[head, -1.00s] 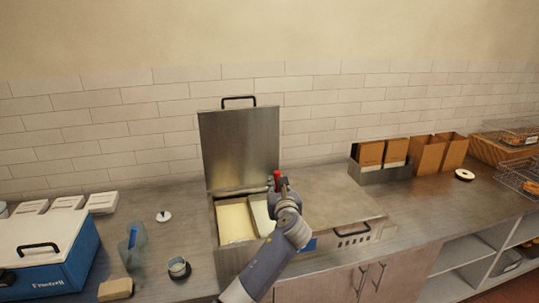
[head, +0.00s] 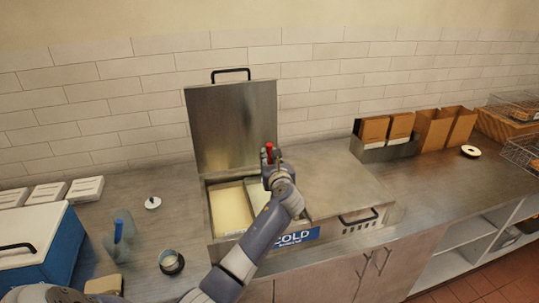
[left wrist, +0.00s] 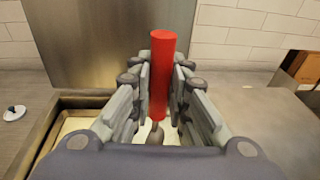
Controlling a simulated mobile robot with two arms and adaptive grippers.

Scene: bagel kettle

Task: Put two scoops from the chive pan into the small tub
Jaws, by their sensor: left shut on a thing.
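My left gripper (head: 271,160) is shut on the red handle (left wrist: 160,72) of a utensil, likely the scoop. The handle stands upright between the fingers and also shows in the head view (head: 269,150). The scoop's working end is hidden below the gripper. The gripper is over the right part of the open cold well. A pan with pale cream content (head: 232,209) lies to its left; a second pan is mostly hidden by my arm. I cannot tell which pan holds chives. A small round tub (head: 171,262) stands open on the counter at the left. My right gripper is not in view.
The metal lid (head: 233,125) stands raised behind the well. A blue cooler (head: 45,245), a clear bluish jug (head: 118,235) and a small white lid (head: 153,203) are at the left. Brown boxes (head: 400,126) stand at the right. The counter right of the well is clear.

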